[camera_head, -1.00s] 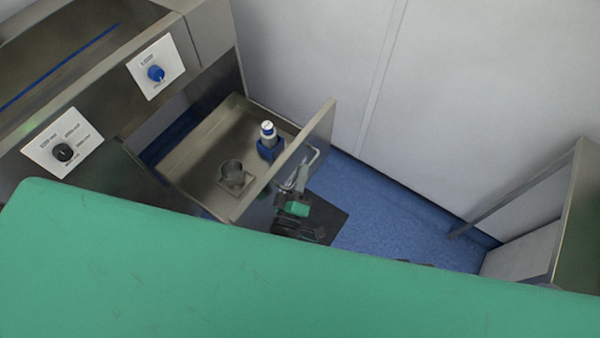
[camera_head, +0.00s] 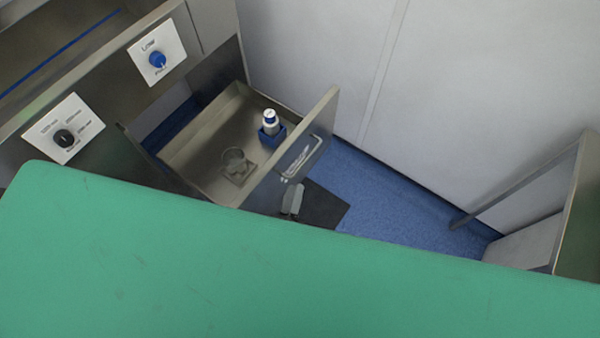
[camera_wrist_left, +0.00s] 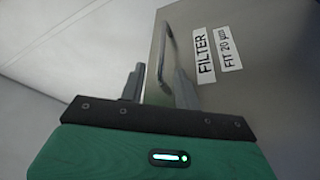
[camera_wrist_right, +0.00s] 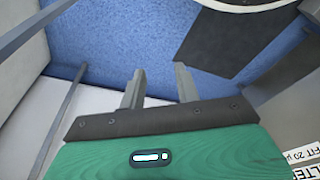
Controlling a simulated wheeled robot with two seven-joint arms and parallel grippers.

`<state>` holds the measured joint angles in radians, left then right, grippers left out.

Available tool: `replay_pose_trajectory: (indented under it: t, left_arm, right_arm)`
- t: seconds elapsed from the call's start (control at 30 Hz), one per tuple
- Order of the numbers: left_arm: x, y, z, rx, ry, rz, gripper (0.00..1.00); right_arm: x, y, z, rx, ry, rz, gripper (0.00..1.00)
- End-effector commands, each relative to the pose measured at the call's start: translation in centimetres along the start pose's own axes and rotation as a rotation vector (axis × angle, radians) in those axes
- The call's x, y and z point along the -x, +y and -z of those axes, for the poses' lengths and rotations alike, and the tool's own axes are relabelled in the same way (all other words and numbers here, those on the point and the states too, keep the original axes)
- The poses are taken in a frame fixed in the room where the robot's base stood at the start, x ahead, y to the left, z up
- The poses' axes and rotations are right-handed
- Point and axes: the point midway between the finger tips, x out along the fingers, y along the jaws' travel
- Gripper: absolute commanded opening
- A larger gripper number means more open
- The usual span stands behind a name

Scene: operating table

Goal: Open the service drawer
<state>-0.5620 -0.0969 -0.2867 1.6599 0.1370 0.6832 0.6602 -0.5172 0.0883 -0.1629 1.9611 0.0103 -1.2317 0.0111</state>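The service drawer (camera_head: 207,143) stands pulled out from the steel cabinet in the head view. Its front panel carries a bar handle (camera_head: 302,157), which also shows in the left wrist view (camera_wrist_left: 171,50). My left gripper (camera_head: 292,201) is just below the handle in the head view, mostly hidden by the green surface. In the left wrist view its fingers (camera_wrist_left: 160,88) are apart, with the handle's near end appearing between them; whether they touch is unclear. My right gripper (camera_wrist_right: 160,85) is open and empty above the floor, outside the head view.
A green surface (camera_head: 250,270) fills the foreground. A steel-framed unit (camera_head: 578,210) stands right; blue floor (camera_head: 390,215) is clear between.

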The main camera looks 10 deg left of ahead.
Motion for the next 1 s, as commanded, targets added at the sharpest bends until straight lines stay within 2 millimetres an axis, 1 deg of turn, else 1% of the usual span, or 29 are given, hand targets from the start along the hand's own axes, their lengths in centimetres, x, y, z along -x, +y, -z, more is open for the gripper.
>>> replay_pose_trajectory:
  t: [0.03, 0.1, 0.2, 0.3, 0.47, 1.0]
  left_arm:
    - [1.3, -0.1, -0.1, -0.001, -0.004, 0.003, 0.33]
    - [2.5, -0.1, -0.1, 0.000, -0.003, 0.002, 0.33]
    - [4.0, 0.0, -0.1, 0.000, -0.001, 0.001, 0.33]
    - [4.9, 0.0, 0.0, -0.001, 0.000, 0.000, 0.33]
    - [5.4, 0.1, 0.0, 0.000, 0.000, -0.001, 0.33]
    - [5.4, 0.1, 0.0, 0.000, 0.001, -0.001, 0.33]
  right_arm:
    - [0.2, 0.0, 0.2, 0.000, 0.006, 0.000, 0.33]
    - [0.5, 0.1, 0.5, 0.000, 0.014, -0.001, 0.33]
    - [0.7, 0.1, 0.7, 0.000, 0.019, -0.001, 0.33]
    - [1.0, 0.1, 0.9, 0.000, 0.024, -0.002, 0.33]
    - [1.2, 0.1, 1.0, 0.000, 0.028, -0.002, 0.33]
    - [0.9, 0.1, 0.5, 0.001, 0.015, -0.001, 0.33]
